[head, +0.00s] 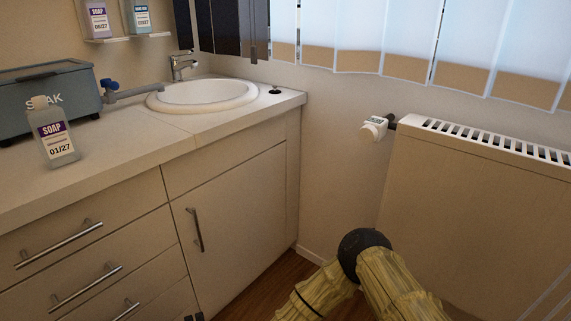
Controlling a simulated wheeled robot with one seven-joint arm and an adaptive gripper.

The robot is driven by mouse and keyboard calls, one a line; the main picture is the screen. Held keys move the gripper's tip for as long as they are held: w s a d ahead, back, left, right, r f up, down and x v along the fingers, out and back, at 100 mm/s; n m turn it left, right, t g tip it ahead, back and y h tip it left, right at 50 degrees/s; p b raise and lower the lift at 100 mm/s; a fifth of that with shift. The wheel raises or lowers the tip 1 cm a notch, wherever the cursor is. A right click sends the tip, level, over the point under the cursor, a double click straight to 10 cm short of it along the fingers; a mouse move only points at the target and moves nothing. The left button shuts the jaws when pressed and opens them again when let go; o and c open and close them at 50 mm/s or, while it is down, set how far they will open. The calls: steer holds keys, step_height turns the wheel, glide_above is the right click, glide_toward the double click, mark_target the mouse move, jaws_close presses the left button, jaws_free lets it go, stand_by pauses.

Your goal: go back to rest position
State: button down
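My arm shows at the lower middle of the head view, bent, in a yellowish wrinkled cover with a dark round joint at the top of the bend. It is in front of the radiator and the floor, right of the cabinet. My gripper is not in the picture, so I cannot see whether it is open or shut or holds anything.
A counter (185,128) with drawers and a cupboard door (236,205) fills the left. On it are a soap bottle (55,138), a grey-blue SOAK box (35,98) and a round sink (203,96). A radiator (470,205) with a white valve (374,128) stands right.

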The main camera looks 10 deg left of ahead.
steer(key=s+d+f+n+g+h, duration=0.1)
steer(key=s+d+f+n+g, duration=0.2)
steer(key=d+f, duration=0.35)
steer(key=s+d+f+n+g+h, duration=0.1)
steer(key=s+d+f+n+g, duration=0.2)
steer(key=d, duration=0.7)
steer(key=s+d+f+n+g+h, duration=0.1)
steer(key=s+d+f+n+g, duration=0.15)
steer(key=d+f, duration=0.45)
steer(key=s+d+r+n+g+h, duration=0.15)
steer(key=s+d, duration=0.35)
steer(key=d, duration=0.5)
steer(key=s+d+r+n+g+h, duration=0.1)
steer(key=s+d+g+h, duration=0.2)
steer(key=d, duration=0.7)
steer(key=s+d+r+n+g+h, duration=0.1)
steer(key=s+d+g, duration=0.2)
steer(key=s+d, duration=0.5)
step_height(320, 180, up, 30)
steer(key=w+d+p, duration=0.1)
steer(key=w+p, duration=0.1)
steer(key=p, duration=2.8)
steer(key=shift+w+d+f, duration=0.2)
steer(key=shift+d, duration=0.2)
